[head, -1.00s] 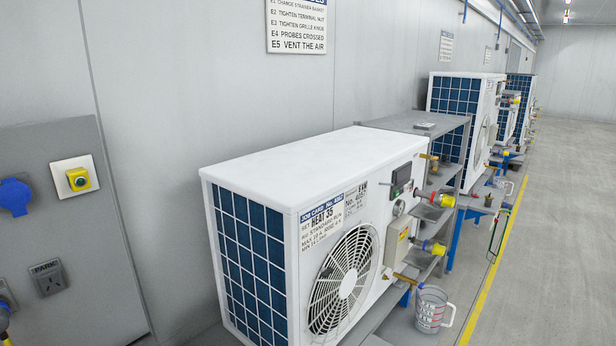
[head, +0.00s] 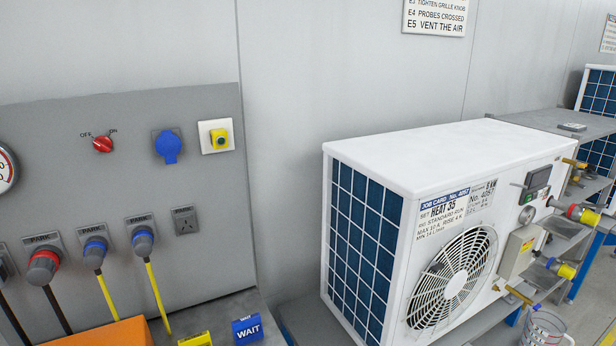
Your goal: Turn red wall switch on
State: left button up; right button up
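The red wall switch (head: 103,144) is a small red rotary knob on the grey wall panel (head: 60,117) at the left of the head view. The word OFF is printed at its upper left and ON at its upper right. A pale mark on the knob seems to point toward the upper left, but it is too small to be sure. Neither of my grippers shows in the head view.
Several plugs with cables, one red-collared (head: 43,266), hang below. An orange box (head: 106,333) and WAIT block (head: 247,329) stand below. A white heat pump (head: 450,160) stands right.

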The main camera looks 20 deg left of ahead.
aim_at(103, 144)
jog(key=u, duration=1.75)
